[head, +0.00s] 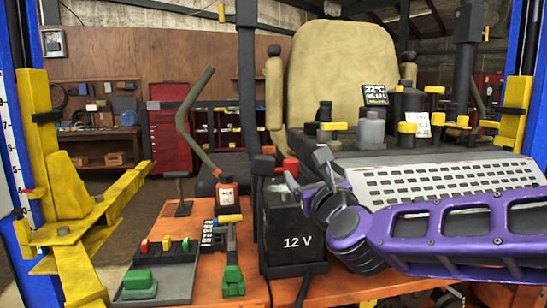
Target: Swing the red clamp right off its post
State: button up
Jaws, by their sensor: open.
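The red clamp (291,166) shows as a small red piece at the top right of the black 12 V battery (290,240). Its post is hidden. My gripper (308,178) is at the end of my purple arm, close to the clamp on its right side. The gripper is open, but its fingers are small, dark and partly overlapped, so I cannot tell whether they touch the clamp or stand around it.
A black terminal part (262,166) sits at the battery's top left. A yellow lift arm (120,205) stands far left; a seat (340,85) rises behind.

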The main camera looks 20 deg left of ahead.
jog(key=shift+a+f+m, duration=0.15)
jog(key=shift+f+m, duration=0.2)
jog(key=shift+m, duration=0.65)
jog(key=shift+w, duration=0.15)
jog(key=x, duration=1.7)
jog(key=shift+f+p, duration=0.3)
grip_shut()
